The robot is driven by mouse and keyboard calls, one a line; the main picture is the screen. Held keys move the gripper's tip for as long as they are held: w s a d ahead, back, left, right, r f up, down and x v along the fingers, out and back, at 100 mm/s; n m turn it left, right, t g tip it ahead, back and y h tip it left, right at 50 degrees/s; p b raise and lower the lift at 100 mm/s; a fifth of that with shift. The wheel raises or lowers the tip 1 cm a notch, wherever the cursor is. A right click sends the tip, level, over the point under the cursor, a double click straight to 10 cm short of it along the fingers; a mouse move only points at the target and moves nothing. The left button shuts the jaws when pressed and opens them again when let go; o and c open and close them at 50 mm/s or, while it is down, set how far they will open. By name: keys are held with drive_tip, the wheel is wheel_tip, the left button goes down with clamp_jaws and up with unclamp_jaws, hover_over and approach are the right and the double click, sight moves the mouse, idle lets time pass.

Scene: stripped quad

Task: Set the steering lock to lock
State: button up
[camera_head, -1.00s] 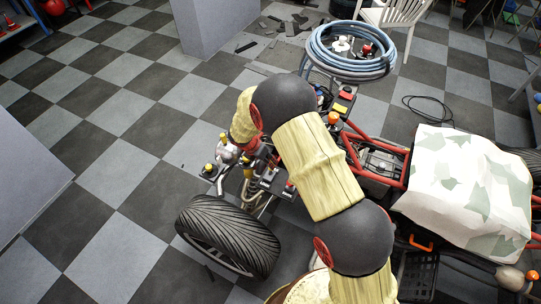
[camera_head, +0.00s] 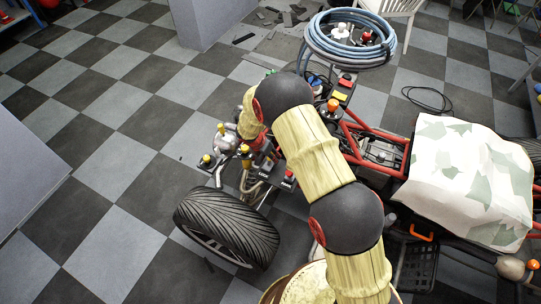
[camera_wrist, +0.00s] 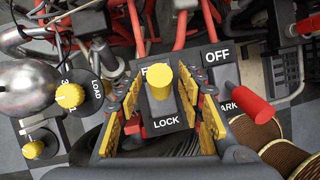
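The steering lock is a yellow-capped lever (camera_wrist: 159,82) on a dark plate (camera_wrist: 170,124) in the wrist view. The plate reads LOCK at its lower edge. A word starting with F at its upper edge is mostly hidden by the cap. The cap sits nearer the F word, and LOCK shows clear below it. My gripper (camera_wrist: 168,98) is open, with one yellow-padded finger on each side of the lever and a visible gap on both sides. In the head view my arm hides the gripper, and I cannot tell which yellow knob there is the lever.
A red lever (camera_wrist: 248,104) on a plate marked OFF stands close right of my gripper. A yellow LOAD dial (camera_wrist: 69,95) and a silver ball (camera_wrist: 28,88) are at left. A copper coil (camera_wrist: 285,155) lies lower right. Floor left of the tyre (camera_head: 228,226) is clear.

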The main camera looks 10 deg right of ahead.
drive_tip(key=shift+c, duration=1.2)
clamp_jaws()
